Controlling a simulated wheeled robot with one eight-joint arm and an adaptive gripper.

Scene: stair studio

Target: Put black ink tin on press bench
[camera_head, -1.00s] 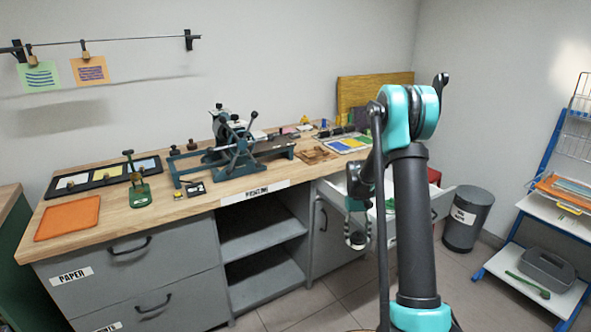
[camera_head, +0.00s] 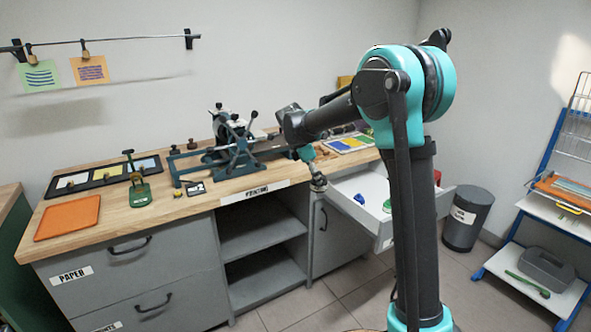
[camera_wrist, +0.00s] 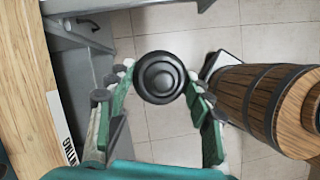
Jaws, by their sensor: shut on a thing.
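My gripper (camera_head: 313,172) is raised in front of the press bench (camera_head: 225,187), just off its front edge and near the open drawer's left end. It is shut on the black ink tin (camera_wrist: 162,76), a round dark tin with concentric rings. In the wrist view the tin sits between the green fingertips, above the floor. In the head view the tin (camera_head: 318,185) is small and hard to make out. The bench has a wooden top, which shows at the left of the wrist view (camera_wrist: 22,80).
A blue-green press (camera_head: 235,145) stands on the bench. A small black item (camera_head: 195,188), a green stamp-like tool (camera_head: 139,190) and an orange sheet (camera_head: 68,217) lie left. The open drawer (camera_head: 372,208) holds blue and green items. A banded wooden barrel-like object (camera_wrist: 255,100) shows right of the tin.

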